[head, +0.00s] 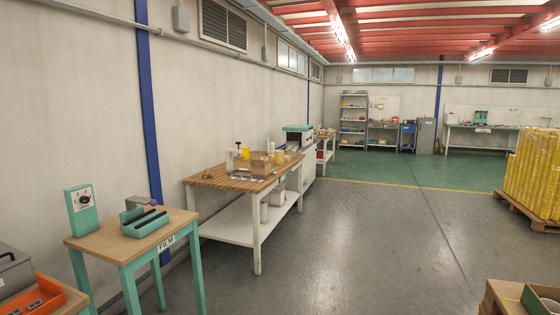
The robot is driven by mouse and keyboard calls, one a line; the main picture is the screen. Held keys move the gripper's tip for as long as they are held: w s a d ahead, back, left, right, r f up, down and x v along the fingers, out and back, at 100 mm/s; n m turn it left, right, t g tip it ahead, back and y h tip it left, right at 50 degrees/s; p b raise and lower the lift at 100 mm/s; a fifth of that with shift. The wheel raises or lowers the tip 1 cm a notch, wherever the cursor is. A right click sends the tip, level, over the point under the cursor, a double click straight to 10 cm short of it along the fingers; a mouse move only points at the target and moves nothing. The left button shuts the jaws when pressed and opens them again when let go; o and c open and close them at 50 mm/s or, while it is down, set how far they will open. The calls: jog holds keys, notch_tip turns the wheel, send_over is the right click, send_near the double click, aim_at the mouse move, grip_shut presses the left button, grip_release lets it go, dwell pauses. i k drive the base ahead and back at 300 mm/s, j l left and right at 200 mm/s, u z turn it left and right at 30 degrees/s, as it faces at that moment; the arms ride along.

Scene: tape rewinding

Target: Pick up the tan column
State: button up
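A small upright tan-yellow piece (279,157), which may be the tan column, stands near the right end of the wooden-topped table (222,178). A tan box (260,166) sits just left of it. My gripper is not in view.
A green-legged table marked FILM (165,243) stands nearer, carrying a green tray device (144,222) and a dial box (82,208). An orange tray (35,298) is at lower left. A yellow stack on a pallet (535,172) stands right. The middle floor is clear.

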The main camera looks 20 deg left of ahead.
aim_at(279, 155)
jog(key=i+j+u, duration=0.25)
jog(key=i, duration=0.2)
jog(key=i+u, duration=0.25)
jog(key=i, duration=0.25)
jog(key=i+u, duration=0.1)
jog(key=i, duration=5.7)
